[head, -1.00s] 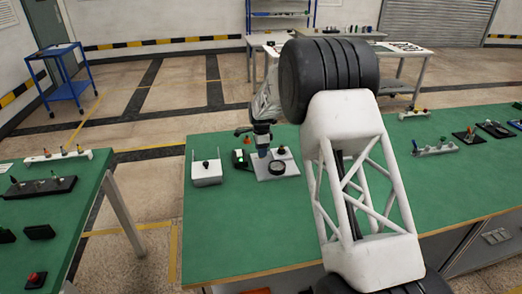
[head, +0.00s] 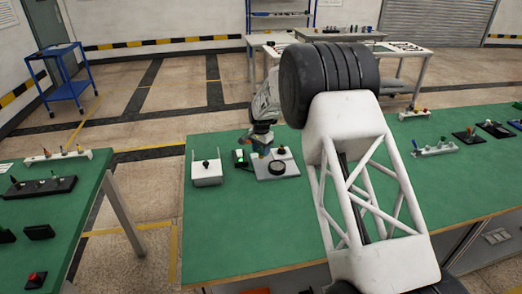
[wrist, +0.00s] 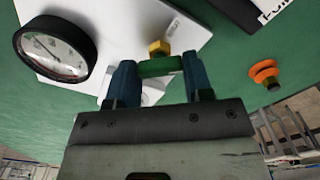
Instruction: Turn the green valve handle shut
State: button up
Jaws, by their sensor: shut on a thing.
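The green valve handle (wrist: 160,67) is a short bar below a brass fitting (wrist: 158,48) in the wrist view. My gripper (wrist: 160,72) is shut on it, with one blue finger at each end of the bar. In the head view my gripper (head: 262,146) is low over the back of a light plate (head: 290,172) on the green bench. The handle cannot be made out there. A round black-rimmed gauge (wrist: 55,50) is mounted on the plate beside the valve; it also shows in the head view (head: 277,167).
A white box with a dark knob (head: 206,173) stands left of the plate. A small dark device with a green face (head: 241,157) is between them. An orange knob (wrist: 264,74) is right of my gripper in the wrist view. The bench front is clear.

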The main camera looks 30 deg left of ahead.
jog(key=n, duration=0.5)
jog(key=shift+n, duration=2.6)
jog(key=o, duration=0.9)
jog(key=shift+r, duration=0.15)
jog(key=shift+r, duration=3.8)
